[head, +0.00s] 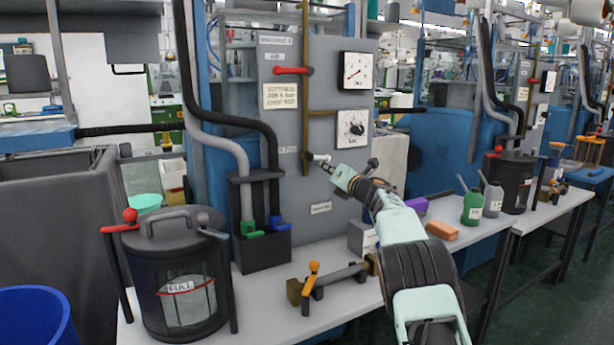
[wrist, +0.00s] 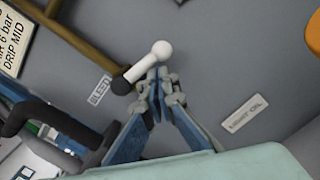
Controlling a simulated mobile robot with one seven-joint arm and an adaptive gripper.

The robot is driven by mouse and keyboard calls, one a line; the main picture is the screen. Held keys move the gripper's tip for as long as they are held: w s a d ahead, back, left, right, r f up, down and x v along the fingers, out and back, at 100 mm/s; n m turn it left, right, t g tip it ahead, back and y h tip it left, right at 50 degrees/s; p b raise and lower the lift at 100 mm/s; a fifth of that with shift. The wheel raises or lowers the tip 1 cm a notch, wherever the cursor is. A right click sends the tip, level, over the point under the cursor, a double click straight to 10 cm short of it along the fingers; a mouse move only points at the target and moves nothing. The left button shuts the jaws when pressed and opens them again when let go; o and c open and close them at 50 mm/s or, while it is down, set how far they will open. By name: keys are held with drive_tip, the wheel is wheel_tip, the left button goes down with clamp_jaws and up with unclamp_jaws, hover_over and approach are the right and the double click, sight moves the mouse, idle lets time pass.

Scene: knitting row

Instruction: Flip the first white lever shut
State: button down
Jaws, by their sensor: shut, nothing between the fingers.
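The white lever (wrist: 150,58) shows in the wrist view as a short white handle with a rounded end, joined to a dark round part (wrist: 121,86) at its lower left. It sits before the grey panel, near the lower end of a brass pipe. In the head view the white lever (head: 320,158) is small and partly hidden by my gripper (head: 328,167). In the wrist view my gripper (wrist: 160,75) is shut with nothing between its fingers. Its tips are just below the white handle, very close to it; I cannot tell whether they touch.
The brass pipe (head: 305,60) runs down the panel. A red lever (head: 292,70) and two gauges (head: 356,70) (head: 352,129) are above. Black and grey hoses enter a dark box (head: 262,255) at left. A lidded pot (head: 178,285) and orange-levered fitting (head: 313,268) stand on the bench.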

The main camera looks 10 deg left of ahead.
drive_tip(key=shift+w+d+r, duration=0.15)
drive_tip(key=shift+d+r, duration=0.05)
drive_tip(key=shift+r, duration=0.25)
drive_tip(key=shift+r+p, duration=0.2)
drive_tip(key=shift+p, duration=0.1)
idle(0.3)
drive_tip(key=s+d+f+b, duration=0.4)
drive_tip(key=s+d, duration=0.2)
drive_tip(key=s, duration=0.3)
drive_tip(key=shift+f+b, duration=0.3)
drive_tip(key=shift+f, duration=0.1)
idle(0.3)
drive_tip(key=shift+r, duration=0.1)
